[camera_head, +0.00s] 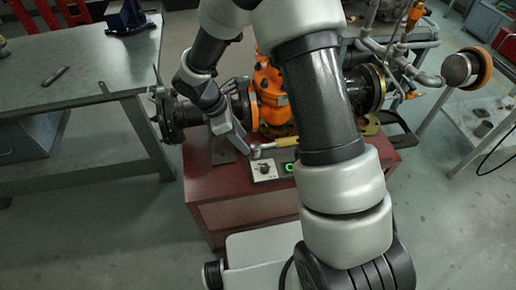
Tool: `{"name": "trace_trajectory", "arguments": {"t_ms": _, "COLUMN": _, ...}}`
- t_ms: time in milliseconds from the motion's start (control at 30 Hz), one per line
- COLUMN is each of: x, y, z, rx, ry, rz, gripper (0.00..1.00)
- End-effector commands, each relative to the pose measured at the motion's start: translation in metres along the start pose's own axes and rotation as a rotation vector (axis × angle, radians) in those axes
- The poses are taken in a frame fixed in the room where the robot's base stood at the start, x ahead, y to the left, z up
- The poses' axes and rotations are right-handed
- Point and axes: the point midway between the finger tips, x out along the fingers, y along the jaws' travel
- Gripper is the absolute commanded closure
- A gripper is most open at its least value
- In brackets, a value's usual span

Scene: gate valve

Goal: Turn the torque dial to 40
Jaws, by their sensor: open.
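The torque dial (265,168) is a small dark knob on a pale panel at the front edge of the red cart.
A yellow-handled tool (284,143) lies on the red cart (235,215) behind the dial. An orange valve (268,95) with dark flanges stands behind it. A grey workbench (95,75) is at left.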

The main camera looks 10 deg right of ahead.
Motion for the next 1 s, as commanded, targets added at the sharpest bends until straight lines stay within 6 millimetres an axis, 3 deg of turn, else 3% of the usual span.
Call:
{"name": "trace_trajectory", "arguments": {"t_ms": 167, "x": 0.023, "y": -0.001, "z": 0.0, "rx": -0.001, "ry": -0.002, "rz": -0.004, "gripper": 0.57}}
{"name": "trace_trajectory", "arguments": {"t_ms": 700, "x": 0.138, "y": -0.001, "z": 0.0, "rx": 0.002, "ry": 0.0, "rz": -0.003, "gripper": 0.57}}
{"name": "trace_trajectory", "arguments": {"t_ms": 1000, "x": 0.169, "y": -0.001, "z": 0.001, "rx": 0.003, "ry": 0.0, "rz": -0.002, "gripper": 0.57}}
